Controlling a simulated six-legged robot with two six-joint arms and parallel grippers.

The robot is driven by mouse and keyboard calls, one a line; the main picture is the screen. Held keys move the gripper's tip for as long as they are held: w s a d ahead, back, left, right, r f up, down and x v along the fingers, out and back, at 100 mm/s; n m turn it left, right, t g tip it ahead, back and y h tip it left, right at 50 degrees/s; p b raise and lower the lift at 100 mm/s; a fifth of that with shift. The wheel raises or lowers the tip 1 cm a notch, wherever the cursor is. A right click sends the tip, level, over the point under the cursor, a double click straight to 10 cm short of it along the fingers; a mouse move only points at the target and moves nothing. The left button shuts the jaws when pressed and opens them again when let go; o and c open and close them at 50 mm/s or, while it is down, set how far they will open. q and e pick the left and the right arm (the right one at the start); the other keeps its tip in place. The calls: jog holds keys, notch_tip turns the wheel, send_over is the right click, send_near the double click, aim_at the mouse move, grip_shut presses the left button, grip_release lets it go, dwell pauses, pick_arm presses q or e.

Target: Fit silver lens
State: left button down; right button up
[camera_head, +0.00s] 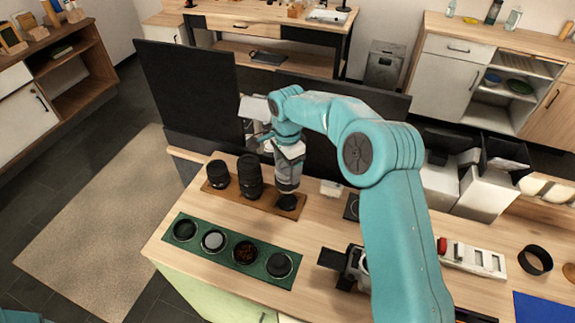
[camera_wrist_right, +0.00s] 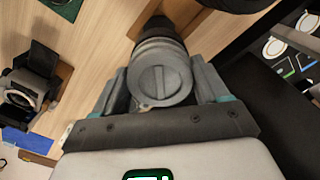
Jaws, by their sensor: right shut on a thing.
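My right gripper (camera_head: 287,152) is shut on the silver lens (camera_head: 287,181), a grey cylinder held upright over the right end of the brown board (camera_head: 265,200). A black round piece (camera_head: 287,202) is under the lens; I cannot tell whether the lens rests on it. In the right wrist view the gripper (camera_wrist_right: 160,88) has a jaw on each side of the lens (camera_wrist_right: 160,70), with its slotted end toward me and a dark part beyond. A black camera body (camera_head: 350,268) stands on the table, partly hidden by my right arm. My left gripper is not in view.
Two black lenses (camera_head: 250,176) (camera_head: 219,175) stand on the board left of the gripper. A green mat (camera_head: 262,271) in front holds several round pieces. Dark panels (camera_head: 190,85) rise behind the table. A black ring (camera_head: 535,260) and blue mat (camera_head: 540,308) lie at right.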

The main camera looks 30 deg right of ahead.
jog(key=shift+a+f+b, duration=0.15)
jog(key=shift+f+b, duration=0.4)
jog(key=shift+f, duration=0.25)
notch_tip(320, 180, down, 4)
jog(key=b, duration=0.2)
jog(key=shift+r+b, duration=0.15)
jog(key=shift+b, duration=0.25)
jog(key=shift+f+b, duration=0.35)
jog(key=shift+f, duration=0.05)
jog(key=shift+s, duration=0.1)
jog(key=shift+f, duration=0.15)
jog(key=shift+f+b, duration=0.65)
jog(key=shift+b, duration=0.05)
jog(key=shift+f, duration=0.15)
dwell(1.2)
